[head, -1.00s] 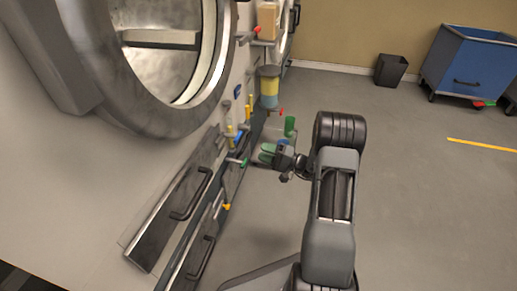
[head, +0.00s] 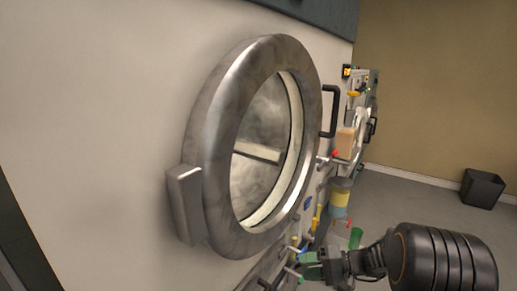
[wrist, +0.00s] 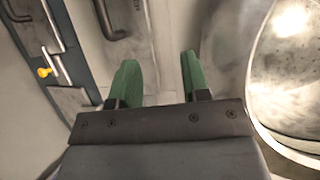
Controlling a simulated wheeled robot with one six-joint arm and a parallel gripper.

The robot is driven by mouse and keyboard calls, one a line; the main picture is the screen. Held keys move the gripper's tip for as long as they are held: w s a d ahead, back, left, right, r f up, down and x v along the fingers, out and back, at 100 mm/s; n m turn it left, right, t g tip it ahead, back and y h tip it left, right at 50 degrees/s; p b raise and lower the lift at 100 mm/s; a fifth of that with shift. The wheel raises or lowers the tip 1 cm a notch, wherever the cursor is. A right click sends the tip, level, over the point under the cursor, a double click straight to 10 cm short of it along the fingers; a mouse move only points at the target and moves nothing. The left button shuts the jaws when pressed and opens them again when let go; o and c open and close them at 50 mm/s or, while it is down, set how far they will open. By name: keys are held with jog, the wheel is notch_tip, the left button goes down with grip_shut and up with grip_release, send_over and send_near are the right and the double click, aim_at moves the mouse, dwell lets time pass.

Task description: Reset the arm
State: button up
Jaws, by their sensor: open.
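My gripper (wrist: 158,82) shows in the wrist view with its two green fingers spread apart and nothing between them. Beyond the fingers are the pale machine front and dark handles. In the head view my gripper (head: 306,262) is at the lower right, near the machine's front below the round door (head: 205,160). My dark arm reaches in from the lower right corner. The fingertips are small and partly merge with the fittings behind them in the head view.
The large round metal door with its glass window fills the middle of the head view. Valves, a yellow-and-grey container (head: 340,198) and a bar handle (head: 329,110) line the machine beyond it. A dark bin (head: 482,188) stands by the tan wall. Open grey floor lies at the right.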

jog(key=s+a+r+n+g+h+p, duration=0.1)
jog(key=s+r+g+h+p, duration=0.1)
jog(key=s+r+h+p, duration=0.45)
jog(key=s+a+r+n+g+h+p, duration=0.15)
jog(key=s+r+p, duration=0.25)
jog(key=r+p, duration=0.55)
jog(key=s+d+r+t+h+p, duration=0.2)
jog(key=r+h+p, duration=0.1)
jog(key=r, duration=0.5)
jog(key=s+d+r+t+h+p, duration=0.2)
jog(key=r+p, duration=0.3)
jog(key=r, duration=0.4)
jog(key=shift+s+n+h+p, duration=0.2)
jog(key=shift+n+h+p, duration=0.2)
jog(key=shift+h, duration=0.4)
jog(key=shift+t, duration=0.25)
